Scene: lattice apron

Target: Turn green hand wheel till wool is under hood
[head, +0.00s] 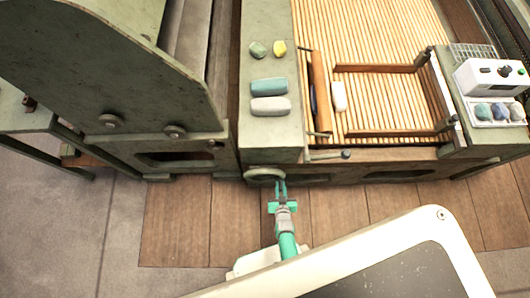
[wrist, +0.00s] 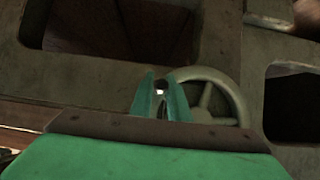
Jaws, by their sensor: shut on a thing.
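The green hand wheel (head: 264,174) is on the front face of the green machine, below the slab with wool pieces. It also shows in the wrist view (wrist: 240,100), with spokes and a round rim. My gripper (head: 281,186) is at its right side in the head view. In the wrist view, its teal fingers (wrist: 161,84) are closed around a small dark, round part at the wheel's left edge, probably its handle. A white wool piece (head: 339,96) lies on the slatted lattice, right of a brown wooden roller (head: 320,90). I cannot tell which part is the hood.
Green, yellow, blue and grey pieces (head: 269,86) lie on the green slab. A wooden frame (head: 385,132) stands on the lattice. A white control box (head: 492,76) and a tray of several pieces (head: 497,124) are at right. The wooden floor (head: 340,195) in front is clear.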

